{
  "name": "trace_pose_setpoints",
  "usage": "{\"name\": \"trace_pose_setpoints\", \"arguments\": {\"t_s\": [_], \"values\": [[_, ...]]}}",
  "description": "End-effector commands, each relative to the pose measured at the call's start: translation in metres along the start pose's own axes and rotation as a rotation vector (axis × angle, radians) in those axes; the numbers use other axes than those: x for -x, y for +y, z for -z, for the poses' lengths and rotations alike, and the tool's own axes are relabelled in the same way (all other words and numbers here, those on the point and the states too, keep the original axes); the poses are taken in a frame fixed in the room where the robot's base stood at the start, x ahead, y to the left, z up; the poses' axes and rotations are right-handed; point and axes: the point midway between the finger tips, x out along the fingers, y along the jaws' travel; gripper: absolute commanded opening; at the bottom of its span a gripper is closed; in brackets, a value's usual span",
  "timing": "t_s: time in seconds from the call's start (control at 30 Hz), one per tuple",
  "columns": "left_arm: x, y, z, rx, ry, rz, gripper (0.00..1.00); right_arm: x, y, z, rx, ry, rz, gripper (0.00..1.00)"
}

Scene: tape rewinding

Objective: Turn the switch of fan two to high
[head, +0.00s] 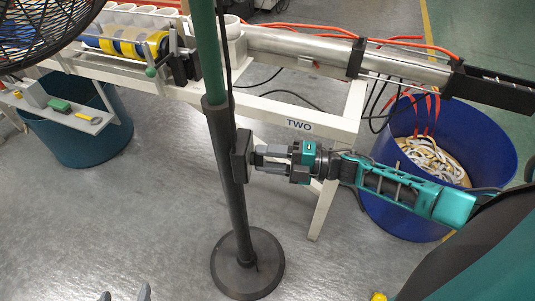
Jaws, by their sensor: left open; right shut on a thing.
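A standing fan has a green and dark grey pole (221,125) on a round dark base (247,268). A dark switch box (239,158) is fixed to the right side of the pole. My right gripper (258,157) reaches in from the right, level with the box. Its fingers are shut at the box's right face, on what appears to be the switch knob. The fingers hide the knob, so its setting cannot be read. My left gripper (125,295) shows only as two separated fingertips at the bottom edge, open and empty, well away from the fan.
A black fan head (32,28) fills the top left corner. A white machine frame labelled TWO (299,125) stands behind the pole. A dark green bin (85,140) is at the left; a blue bin (468,143) with pale coils is at the right. The floor at lower left is clear.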

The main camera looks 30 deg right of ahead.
Motion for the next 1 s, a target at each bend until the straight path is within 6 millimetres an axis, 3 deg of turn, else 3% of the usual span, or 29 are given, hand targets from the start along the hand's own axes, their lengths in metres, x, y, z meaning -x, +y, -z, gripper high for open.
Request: {"name": "trace_pose_setpoints", "arguments": {"t_s": [0.5,1.0], "values": [[0.0093,-0.0035,0.0072,-0.001,0.000,0.008,0.77,0.0008,-0.0011,-0.0005,-0.409,-0.002,0.001,0.10],[0.0109,-0.0003,0.0096,0.001,-0.003,0.003,0.77,0.0006,-0.0023,-0.0004,-0.538,-0.003,0.000,0.10]]}}
